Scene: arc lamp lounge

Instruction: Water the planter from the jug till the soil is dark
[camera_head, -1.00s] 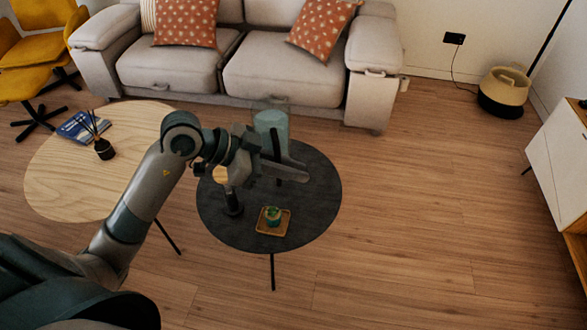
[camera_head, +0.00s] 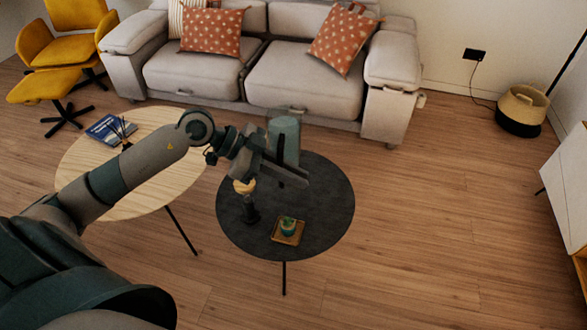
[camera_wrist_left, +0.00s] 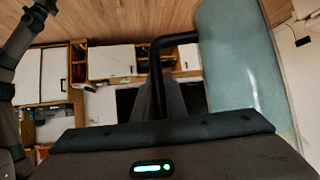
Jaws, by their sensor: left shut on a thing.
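The jug (camera_head: 285,140) is a blue-green cylinder with a dark handle. My left gripper (camera_head: 288,172) is shut on its handle and holds it above the far part of the dark round table. The jug also shows in the left wrist view (camera_wrist_left: 238,60), to the right of the gripper fingers (camera_wrist_left: 165,95). It looks about upright in the head view; its contents are hidden. The planter (camera_head: 288,226) is a small green pot on a square wooden tray (camera_head: 299,239), nearer than the jug. Its soil is too small to judge. My right gripper is not in view.
The dark round table (camera_head: 325,205) also holds a dark stand with a pale round top (camera_head: 249,207), close left of the planter. A wooden table (camera_head: 90,180) with a book (camera_head: 108,130) stands left. The sofa (camera_head: 300,80) is behind.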

